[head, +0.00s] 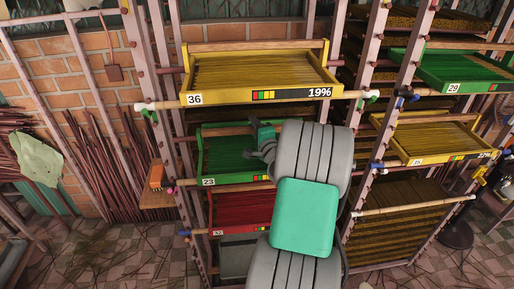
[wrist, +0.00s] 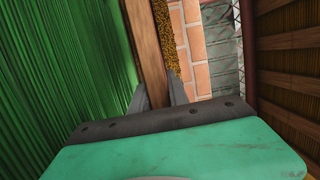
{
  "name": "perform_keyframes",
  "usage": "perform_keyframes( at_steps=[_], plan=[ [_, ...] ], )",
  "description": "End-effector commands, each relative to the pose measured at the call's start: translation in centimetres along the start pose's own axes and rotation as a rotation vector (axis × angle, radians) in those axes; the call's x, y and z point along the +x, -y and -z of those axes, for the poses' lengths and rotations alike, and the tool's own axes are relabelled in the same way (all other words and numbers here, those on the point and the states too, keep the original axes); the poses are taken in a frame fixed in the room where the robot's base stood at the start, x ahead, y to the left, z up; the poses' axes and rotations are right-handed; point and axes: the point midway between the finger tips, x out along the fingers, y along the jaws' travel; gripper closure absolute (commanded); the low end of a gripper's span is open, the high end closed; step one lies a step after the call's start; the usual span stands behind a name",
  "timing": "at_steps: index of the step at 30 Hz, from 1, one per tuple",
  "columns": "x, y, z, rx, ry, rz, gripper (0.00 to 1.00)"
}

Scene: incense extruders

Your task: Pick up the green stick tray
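The green stick tray (head: 232,154), marked 23, sits in the middle of the near rack, below a yellow tray and above a red one. My gripper (head: 262,142) is at the tray's back edge in the head view, partly hidden by my arm. In the wrist view the green sticks (wrist: 65,60) fill the left side. A wooden rail (wrist: 149,50) of the tray runs between my two fingers (wrist: 157,92), one on each side. I cannot tell whether both fingers press on it. My arm hides the tray's right part.
The yellow tray (head: 262,72), marked 36 with a 19% display, is just above. The red tray (head: 238,212) is just below. Another green tray (head: 450,70) and a yellow tray (head: 435,140) sit on the right rack. Rack posts (head: 180,110) stand close beside the trays.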

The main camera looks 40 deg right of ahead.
Motion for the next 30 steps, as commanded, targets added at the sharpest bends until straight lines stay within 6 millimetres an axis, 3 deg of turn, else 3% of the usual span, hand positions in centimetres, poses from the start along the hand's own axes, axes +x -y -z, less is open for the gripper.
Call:
perform_keyframes(
  at_steps=[7, 30],
  plan=[
    [-0.01, 0.00, 0.00, 0.000, 0.000, 0.000, 1.00],
    [-0.02, -0.02, -0.01, 0.000, 0.000, 0.000, 1.00]
  ],
)
